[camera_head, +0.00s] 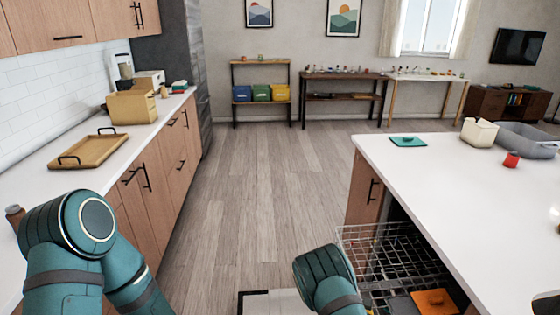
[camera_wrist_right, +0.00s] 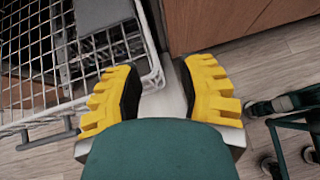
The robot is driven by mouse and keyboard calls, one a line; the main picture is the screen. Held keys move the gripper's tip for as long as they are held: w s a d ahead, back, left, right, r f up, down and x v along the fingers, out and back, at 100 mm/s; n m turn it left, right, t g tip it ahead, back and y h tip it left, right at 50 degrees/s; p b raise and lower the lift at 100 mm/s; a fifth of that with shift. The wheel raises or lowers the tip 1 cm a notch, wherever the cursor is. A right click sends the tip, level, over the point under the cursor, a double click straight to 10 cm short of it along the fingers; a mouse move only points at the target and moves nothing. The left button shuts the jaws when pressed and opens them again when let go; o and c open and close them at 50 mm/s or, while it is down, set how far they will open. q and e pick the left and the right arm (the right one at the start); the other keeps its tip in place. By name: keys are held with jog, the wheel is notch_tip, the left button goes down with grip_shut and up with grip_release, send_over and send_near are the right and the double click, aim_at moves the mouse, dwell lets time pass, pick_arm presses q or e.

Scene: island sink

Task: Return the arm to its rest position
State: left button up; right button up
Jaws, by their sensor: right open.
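My right gripper (camera_wrist_right: 160,88) is open, with its yellow-padded fingers apart and nothing visible between them. In the wrist view its left finger is close to the corner of a white wire rack (camera_wrist_right: 62,75); I cannot tell whether they touch. In the head view only teal links of my right arm show at the bottom, left of the wire rack (camera_head: 385,245); the gripper is out of that picture. My left arm shows bent at the lower left, with its gripper not in view.
The pulled-out rack beside the white island (camera_head: 470,190) holds an orange item (camera_head: 434,301). On the island are a teal item (camera_head: 408,141), cream container (camera_head: 479,132), grey tub (camera_head: 527,139) and red item (camera_head: 512,159). A wooden tray (camera_head: 88,150) lies on the left counter. The middle floor is clear.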

jog(key=s+a+f+m+g+y, duration=0.1)
jog(key=s+a+f+m+y, duration=0.1)
jog(key=s+a+m+y, duration=0.35)
jog(key=s+a+f+m+g+y, duration=0.1)
jog(key=s+a+f+m+y, duration=0.15)
jog(key=s, duration=0.55)
jog(key=s+a+r+m+t+y, duration=0.4)
jog(key=s+a+r+m+y, duration=0.2)
jog(key=a+r+m, duration=0.3)
notch_tip(320, 180, up, 3)
jog(key=shift+s+f+m+t, duration=0.15)
jog(key=shift+s+m+t, duration=0.2)
jog(key=shift+m, duration=0.35)
